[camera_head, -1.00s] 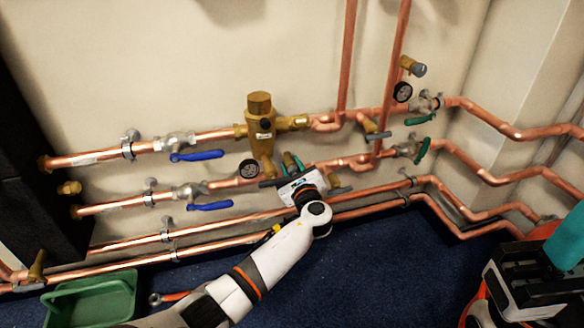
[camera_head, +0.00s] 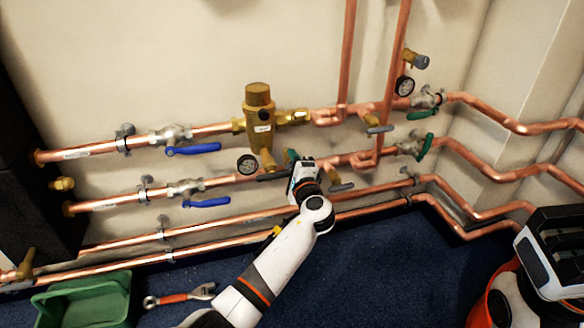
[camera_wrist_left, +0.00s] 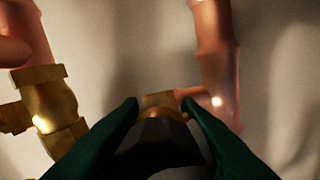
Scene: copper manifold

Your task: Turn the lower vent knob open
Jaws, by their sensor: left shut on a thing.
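My left gripper (camera_head: 292,158) is at the lower middle pipe, right of the brass mixing valve (camera_head: 260,120). In the left wrist view its dark green fingers (camera_wrist_left: 167,112) are closed on both sides of a dark knob (camera_wrist_left: 160,135) with a brass stem (camera_wrist_left: 163,104). The stem joins a small copper branch of a pipe (camera_wrist_left: 215,60). In the head view the gripper hides this knob. A similar brass vent with a grey knob (camera_head: 419,61) is at the upper right. Part of my right arm shows at the right edge; its fingertips cannot be made out.
Grey lever handles (camera_head: 273,176) and (camera_head: 341,187) flank the gripper closely. Blue-handled valves (camera_head: 194,149) are left, green-handled valves (camera_head: 421,113) right. A green crate (camera_head: 85,302) and a red-handled wrench (camera_head: 180,297) lie on the blue floor.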

